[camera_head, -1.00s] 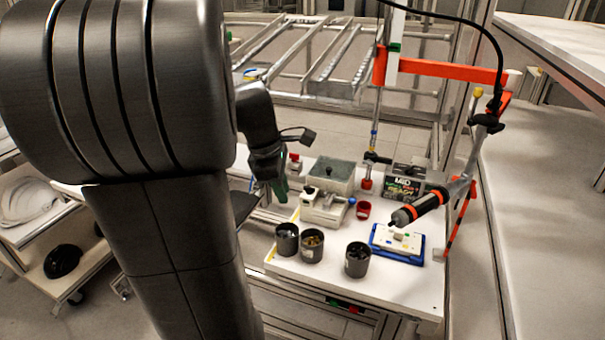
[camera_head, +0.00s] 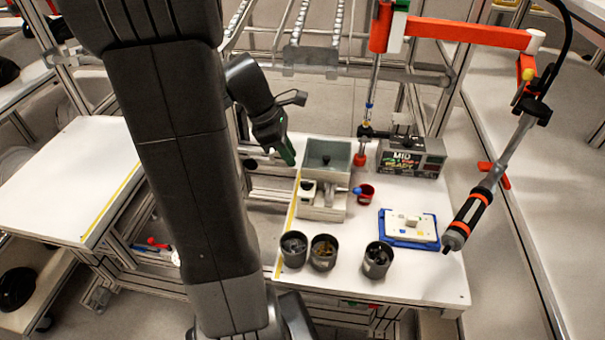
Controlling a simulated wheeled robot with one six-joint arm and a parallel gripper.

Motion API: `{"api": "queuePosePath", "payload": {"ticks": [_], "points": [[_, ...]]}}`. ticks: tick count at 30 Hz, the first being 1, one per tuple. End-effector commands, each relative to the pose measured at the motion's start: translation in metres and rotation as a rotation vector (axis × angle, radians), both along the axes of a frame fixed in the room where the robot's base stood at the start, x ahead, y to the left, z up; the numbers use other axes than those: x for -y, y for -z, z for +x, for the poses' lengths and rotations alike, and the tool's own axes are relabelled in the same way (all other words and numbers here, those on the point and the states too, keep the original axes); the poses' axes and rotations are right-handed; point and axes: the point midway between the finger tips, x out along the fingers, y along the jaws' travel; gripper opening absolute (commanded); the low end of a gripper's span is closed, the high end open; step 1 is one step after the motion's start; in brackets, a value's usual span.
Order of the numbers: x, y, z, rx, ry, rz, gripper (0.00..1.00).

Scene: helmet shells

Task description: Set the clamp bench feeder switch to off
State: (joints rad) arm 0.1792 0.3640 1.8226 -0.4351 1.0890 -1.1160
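In front of a grey-green bin (camera_head: 326,160) sits a pale clamp-like device (camera_head: 322,200) with a blue-tipped lever. My gripper (camera_head: 288,155) hangs just left of the bin, pointing down, with a green part at its end. It appears apart from the bench items. Its fingers are too small and edge-on to tell open from shut.
Several dark cups stand along the front, one a cup of parts (camera_head: 378,260). A screwdriver (camera_head: 470,218) hangs at the right from an orange arm (camera_head: 470,34). Another white table (camera_head: 70,180) stands left.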

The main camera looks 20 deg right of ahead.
Motion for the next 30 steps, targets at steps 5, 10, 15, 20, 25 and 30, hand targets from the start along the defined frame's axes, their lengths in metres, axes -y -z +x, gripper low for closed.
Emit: {"api": "queuePosePath", "payload": {"ticks": [5, 10, 15, 20, 25, 30], "points": [[0.014, 0.038, -0.008, -0.006, 0.003, 0.002, 0.19], [0.024, 0.065, -0.012, -0.005, 0.002, 0.001, 0.19], [0.03, 0.079, -0.013, -0.001, -0.001, 0.001, 0.19], [0.032, 0.083, -0.014, 0.0, 0.0, 0.001, 0.19], [0.032, 0.083, -0.014, 0.0, 0.0, 0.001, 0.19], [0.032, 0.083, -0.014, 0.0, 0.0, 0.001, 0.0]]}}
